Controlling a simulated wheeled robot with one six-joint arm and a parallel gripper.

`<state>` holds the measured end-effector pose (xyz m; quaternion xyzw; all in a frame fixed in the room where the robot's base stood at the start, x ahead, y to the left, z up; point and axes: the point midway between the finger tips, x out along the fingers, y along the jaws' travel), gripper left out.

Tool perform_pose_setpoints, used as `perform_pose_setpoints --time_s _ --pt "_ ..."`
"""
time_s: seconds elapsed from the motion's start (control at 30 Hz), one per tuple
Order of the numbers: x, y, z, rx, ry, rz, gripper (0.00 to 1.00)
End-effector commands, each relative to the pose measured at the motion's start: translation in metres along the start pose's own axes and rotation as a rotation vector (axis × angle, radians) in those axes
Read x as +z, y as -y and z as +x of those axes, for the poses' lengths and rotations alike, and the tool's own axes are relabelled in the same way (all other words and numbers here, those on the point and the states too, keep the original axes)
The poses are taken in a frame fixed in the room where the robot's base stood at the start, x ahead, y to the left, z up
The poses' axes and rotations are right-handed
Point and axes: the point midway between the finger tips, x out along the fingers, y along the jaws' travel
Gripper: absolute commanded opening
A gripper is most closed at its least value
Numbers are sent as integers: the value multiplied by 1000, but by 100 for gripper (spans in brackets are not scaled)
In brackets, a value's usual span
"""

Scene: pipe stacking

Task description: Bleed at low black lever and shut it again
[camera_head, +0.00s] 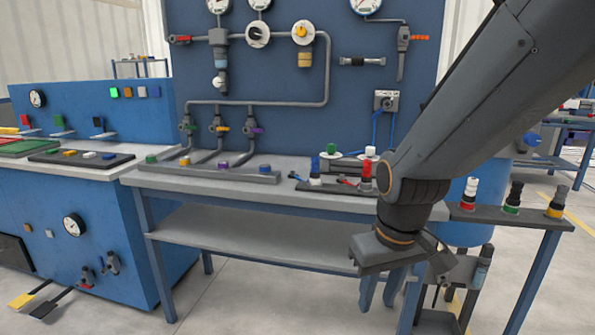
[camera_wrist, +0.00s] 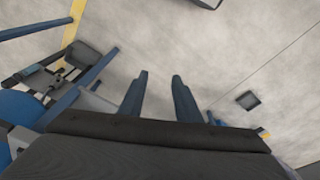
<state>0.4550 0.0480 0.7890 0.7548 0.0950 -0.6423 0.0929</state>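A low black lever (camera_head: 42,309) sticks out near the floor at the lower left of the head view, beside a yellow one (camera_head: 22,299). Both point out from the front of the blue cabinet (camera_head: 105,230). My gripper (camera_head: 378,300) hangs at the lower right, below the front of the middle bench and far from the black lever. In the wrist view, the two fingers of my gripper (camera_wrist: 157,76) stand apart with bare floor between them. The gripper is open and empty. The black lever does not show in the wrist view.
The middle bench (camera_head: 225,232) with a lower shelf stands between the cabinet and my arm. Small valves (camera_head: 112,263) and a gauge (camera_head: 73,225) are on the cabinet front. A side bench (camera_head: 490,215) stands right. The floor (camera_head: 235,300) before the middle bench is clear.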

Motion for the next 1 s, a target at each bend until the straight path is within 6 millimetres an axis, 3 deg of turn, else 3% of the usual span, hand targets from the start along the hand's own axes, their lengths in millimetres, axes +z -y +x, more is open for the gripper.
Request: perform_pose_setpoints --time_s 0.1,0.37,0.77,1.0 --pt "23 22 -13 -27 46 22 30" --pt "72 58 -34 -71 147 68 30" --pt "69 33 -59 -46 151 134 30" --pt "72 9 -84 -25 156 196 30"
